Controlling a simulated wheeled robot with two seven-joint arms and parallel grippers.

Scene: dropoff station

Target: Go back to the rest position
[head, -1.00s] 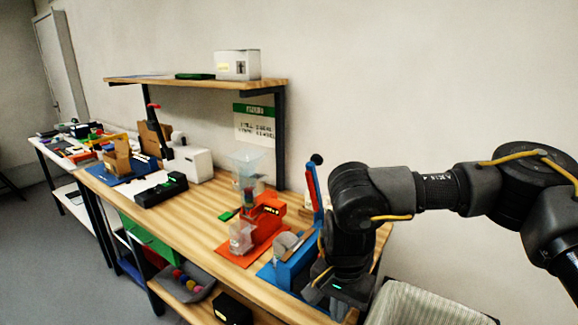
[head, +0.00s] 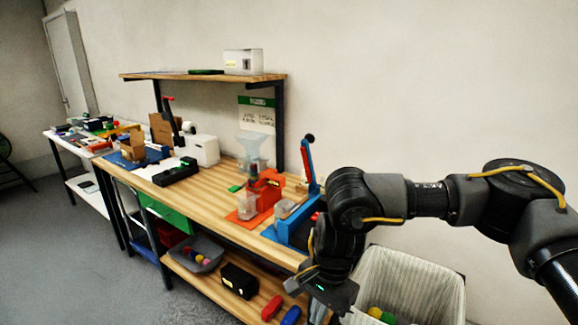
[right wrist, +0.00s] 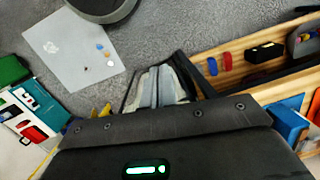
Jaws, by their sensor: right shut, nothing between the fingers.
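My right arm comes in from the right in the head view, bent with the forearm hanging down. Its gripper (head: 318,306) points downward beside the near right end of the wooden workbench, in front of the lined bin. The fingertips are hard to make out there. In the right wrist view the dark gripper body fills the bottom of the picture. No object is seen held by it. My left gripper is in neither view.
The wooden workbench (head: 213,198) carries an orange device (head: 262,198) and a blue press (head: 297,228). The striped bin (head: 418,282) stands close to my right gripper. A grey tray (head: 197,252) and red and blue items sit on the lower shelf.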

